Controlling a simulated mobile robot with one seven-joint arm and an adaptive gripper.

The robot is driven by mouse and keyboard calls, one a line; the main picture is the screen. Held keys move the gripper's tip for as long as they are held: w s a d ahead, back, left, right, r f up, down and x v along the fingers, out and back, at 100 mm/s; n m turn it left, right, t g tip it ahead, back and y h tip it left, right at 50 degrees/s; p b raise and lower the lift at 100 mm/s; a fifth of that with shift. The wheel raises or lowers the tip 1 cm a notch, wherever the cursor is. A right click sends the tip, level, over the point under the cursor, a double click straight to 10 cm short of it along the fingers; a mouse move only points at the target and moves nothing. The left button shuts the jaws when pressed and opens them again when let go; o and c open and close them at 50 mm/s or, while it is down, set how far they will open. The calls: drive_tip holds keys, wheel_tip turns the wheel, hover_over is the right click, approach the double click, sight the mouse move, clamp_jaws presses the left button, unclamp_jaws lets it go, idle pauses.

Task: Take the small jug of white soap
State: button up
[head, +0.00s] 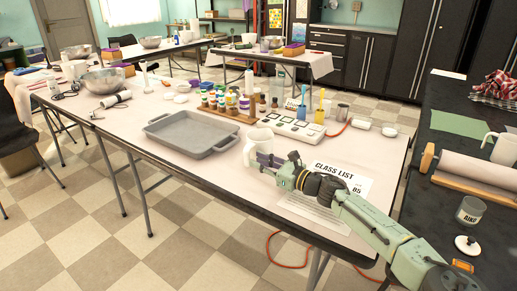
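A small white jug (258,143) stands near the front edge of the white-topped table, just right of the grey baking tray. My arm reaches in from the lower right. My gripper (264,162), with dark fingers, is at the jug's near right side and covers its lower part. The fingers are small here, and I cannot tell whether they touch the jug or how far apart they are. The jug's contents are not visible. Another white jug (503,148) stands on the dark counter at the right.
The grey tray (192,133) lies left of the jug. Behind are a wooden rack of small bottles (228,104) and a white multi-well hotplate (292,127). A class list sheet (326,190) lies under my arm.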

sight(247, 165)
drive_tip(key=p+x, duration=0.2)
drive_tip(key=x, duration=0.3)
drive_tip(key=shift+w+a+f, duration=0.15)
drive_tip(key=shift+w+a, duration=0.05)
drive_tip(key=shift+c, duration=0.2)
clamp_jaws()
